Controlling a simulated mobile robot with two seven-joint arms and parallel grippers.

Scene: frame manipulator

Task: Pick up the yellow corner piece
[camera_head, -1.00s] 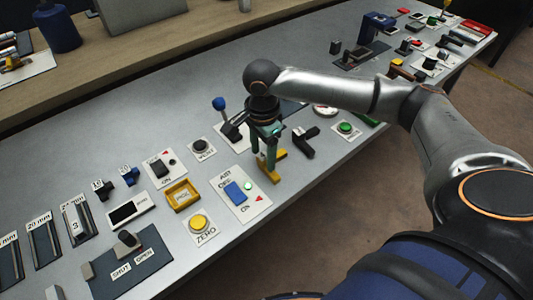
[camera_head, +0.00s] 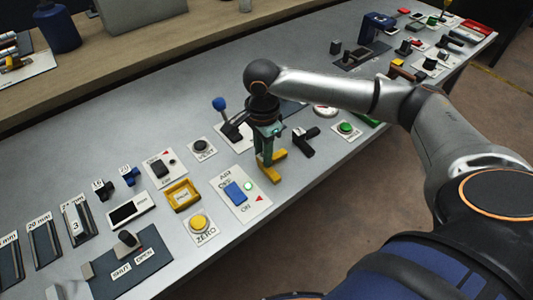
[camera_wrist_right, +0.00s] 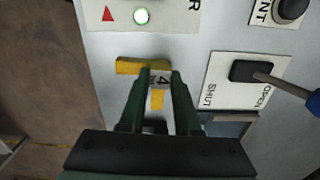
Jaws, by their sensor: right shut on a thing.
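The yellow corner piece (camera_head: 279,155) is an L shape near the front edge of the grey table, to the right of the plate with the blue switch. My right gripper (camera_head: 266,157) points down over it and is shut on it. In the right wrist view, the corner piece (camera_wrist_right: 130,66) shows one leg to the left and another between the green fingers (camera_wrist_right: 160,74). Whether the piece touches the table is hard to tell. My left gripper is not in view.
A black angled piece (camera_head: 305,141) lies close to the right of the gripper. The switch plate (camera_head: 247,206) is close on the left, and a blue-knobbed lever (camera_head: 219,104) stands behind. The table's front edge is near.

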